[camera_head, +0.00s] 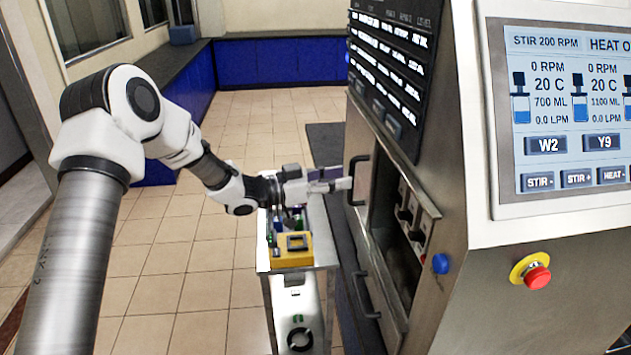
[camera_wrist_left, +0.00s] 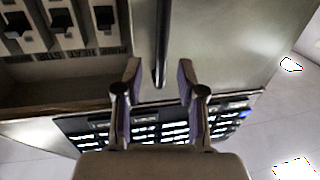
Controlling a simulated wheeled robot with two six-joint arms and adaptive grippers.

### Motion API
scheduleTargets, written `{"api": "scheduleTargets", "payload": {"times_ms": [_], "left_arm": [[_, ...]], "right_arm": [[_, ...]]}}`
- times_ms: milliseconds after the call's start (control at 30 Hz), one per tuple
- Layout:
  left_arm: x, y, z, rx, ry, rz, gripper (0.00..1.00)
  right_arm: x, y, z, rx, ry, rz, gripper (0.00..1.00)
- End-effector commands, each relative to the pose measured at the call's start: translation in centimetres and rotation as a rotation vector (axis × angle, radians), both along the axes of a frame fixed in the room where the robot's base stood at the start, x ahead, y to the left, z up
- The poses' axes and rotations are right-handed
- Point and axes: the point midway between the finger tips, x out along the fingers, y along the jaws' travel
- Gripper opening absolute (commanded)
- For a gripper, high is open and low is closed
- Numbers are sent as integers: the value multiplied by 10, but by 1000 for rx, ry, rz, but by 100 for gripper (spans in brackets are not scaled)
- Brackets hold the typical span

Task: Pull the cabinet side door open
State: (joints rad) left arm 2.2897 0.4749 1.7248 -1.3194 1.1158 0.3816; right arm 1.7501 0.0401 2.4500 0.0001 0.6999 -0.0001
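The cabinet side door is the grey metal panel (camera_head: 364,148) on the cabinet's left flank; its surface also shows in the left wrist view (camera_wrist_left: 225,48). Its dark bar handle (camera_head: 353,163) is upright in the head view. In the left wrist view the handle (camera_wrist_left: 162,45) runs down between my left fingertips. My left gripper (camera_head: 346,184) is at the handle, with its fingers (camera_wrist_left: 159,85) apart on either side of the bar. Gaps show between the bar and both pads in the wrist view. I cannot tell how far the door stands open. My right gripper is not in view.
A recess with dark switches (camera_head: 410,214) is beside the door. A second handle (camera_head: 364,296) sits lower down. A cart (camera_head: 333,251) carrying a yellow device (camera_head: 291,250) stands below my left gripper. A red stop button (camera_head: 537,277) is on the cabinet's front. Tiled floor to the left is clear.

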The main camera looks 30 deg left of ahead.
Motion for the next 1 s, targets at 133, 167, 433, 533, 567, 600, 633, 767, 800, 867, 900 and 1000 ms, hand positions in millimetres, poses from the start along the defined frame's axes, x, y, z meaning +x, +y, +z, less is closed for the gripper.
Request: {"api": "scheduleTargets", "payload": {"times_ms": [133,167,433,533,567,600,633,767,800,867,900,1000], "left_arm": [[-29,30,2,-7,-1,5,39],[-34,35,2,-6,-2,5,39],[-58,57,1,-1,-2,0,39],[-58,57,1,1,-2,-1,39],[-58,57,1,1,-2,-1,39],[-58,57,1,1,-2,-1,39],[-58,57,0,0,-1,-1,39],[-58,57,0,0,-1,0,39],[-58,57,0,0,-1,0,39],[-57,57,0,0,-1,0,39],[-58,57,-1,0,1,0,39],[-59,53,-25,9,39,-8,39]], "right_arm": [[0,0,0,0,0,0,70],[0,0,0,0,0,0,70],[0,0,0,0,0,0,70],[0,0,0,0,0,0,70],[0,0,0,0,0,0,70],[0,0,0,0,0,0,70],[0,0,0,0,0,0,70],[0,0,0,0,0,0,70],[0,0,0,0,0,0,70],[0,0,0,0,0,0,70],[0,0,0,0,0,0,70],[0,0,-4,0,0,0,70]]}}
